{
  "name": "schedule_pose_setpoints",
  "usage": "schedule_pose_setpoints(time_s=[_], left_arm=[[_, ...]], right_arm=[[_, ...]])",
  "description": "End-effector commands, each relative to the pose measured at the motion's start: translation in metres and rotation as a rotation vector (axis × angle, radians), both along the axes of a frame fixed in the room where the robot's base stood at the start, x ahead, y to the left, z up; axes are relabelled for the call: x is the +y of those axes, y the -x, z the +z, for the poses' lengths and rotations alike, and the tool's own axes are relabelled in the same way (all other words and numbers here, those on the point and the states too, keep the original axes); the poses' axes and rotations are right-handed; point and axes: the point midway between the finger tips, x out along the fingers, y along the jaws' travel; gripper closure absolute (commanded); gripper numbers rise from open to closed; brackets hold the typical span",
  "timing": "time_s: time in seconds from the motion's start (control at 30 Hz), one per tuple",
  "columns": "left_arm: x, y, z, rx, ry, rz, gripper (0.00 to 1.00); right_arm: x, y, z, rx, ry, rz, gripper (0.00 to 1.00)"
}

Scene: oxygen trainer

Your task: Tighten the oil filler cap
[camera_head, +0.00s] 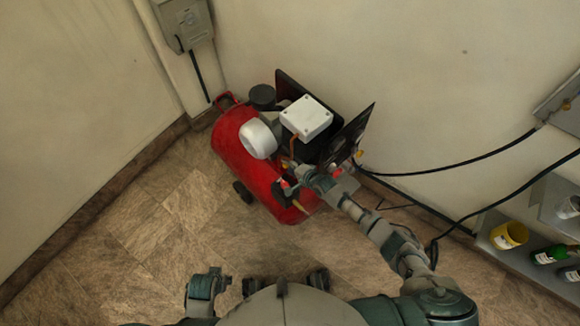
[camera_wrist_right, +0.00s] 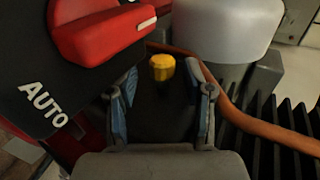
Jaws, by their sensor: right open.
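A yellow cap (camera_wrist_right: 161,67), which looks like the oil filler cap, stands on a dark part of the red compressor (camera_head: 238,135). My right gripper (camera_head: 298,183) is at the front right end of the compressor, by the pump block. In the right wrist view my right gripper (camera_wrist_right: 162,80) is open, with one finger on each side of the cap in the picture. Gaps show between the fingers and the cap, and nothing is held. I cannot make out the cap in the head view.
A red knob (camera_wrist_right: 100,28) on a black AUTO panel is close at the left, a silver cylinder (camera_wrist_right: 228,22) at the right. An orange tube (camera_wrist_right: 248,122) passes right of the fingers. A shelf (camera_head: 490,232) holds a yellow cup (camera_head: 509,236) and bottles. Floor on the left is clear.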

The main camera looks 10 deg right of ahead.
Motion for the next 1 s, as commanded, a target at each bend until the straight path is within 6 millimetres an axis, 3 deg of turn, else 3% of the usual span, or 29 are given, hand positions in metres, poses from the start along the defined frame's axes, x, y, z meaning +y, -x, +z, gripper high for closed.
schedule_pose_setpoints(time_s=[0.23, 0.7, 1.0], left_arm=[[0.0, 0.0, 0.001, -0.003, 0.0, -0.001, 0.6], [0.0, 0.0, 0.001, -0.002, 0.0, -0.001, 0.6], [0.0, 0.0, 0.0, -0.002, 0.0, 0.0, 0.6]], right_arm=[[-0.008, 0.014, 0.008, 0.002, -0.005, 0.001, 0.49], [-0.057, 0.076, 0.052, 0.001, -0.002, 0.0, 0.49], [-0.063, 0.084, 0.058, 0.001, 0.0, 0.0, 0.49]])
